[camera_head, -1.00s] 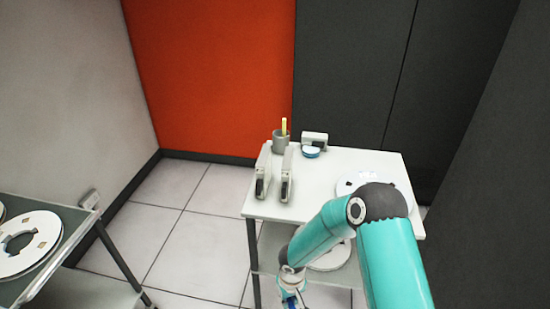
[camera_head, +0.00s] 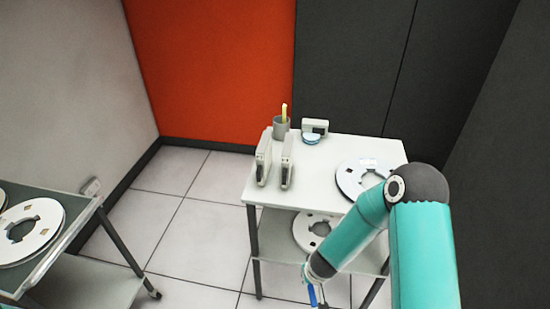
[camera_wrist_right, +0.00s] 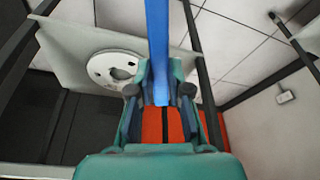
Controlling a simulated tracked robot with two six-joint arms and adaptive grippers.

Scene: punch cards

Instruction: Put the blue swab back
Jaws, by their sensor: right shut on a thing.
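The blue swab (camera_wrist_right: 157,40) is a long flat blue stick in the right wrist view, running from between my right gripper's fingers (camera_wrist_right: 159,98) to the top edge. The right gripper is shut on it. In the head view a bit of the swab (camera_head: 312,296) shows at the bottom, below my right wrist and in front of the cart. A grey cup (camera_head: 281,129) with a yellow stick (camera_head: 284,111) in it stands at the back left of the cart top (camera_head: 318,185), well away from the gripper. My left gripper is not in view.
Two upright boxy units (camera_head: 287,160) stand near the cup. A small device (camera_head: 315,126) and a blue-topped round dish (camera_head: 312,138) are to its right. A white reel (camera_head: 350,182) lies at the cart's right; another reel (camera_head: 304,235) lies on the lower shelf. A second cart (camera_head: 78,232) stands left.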

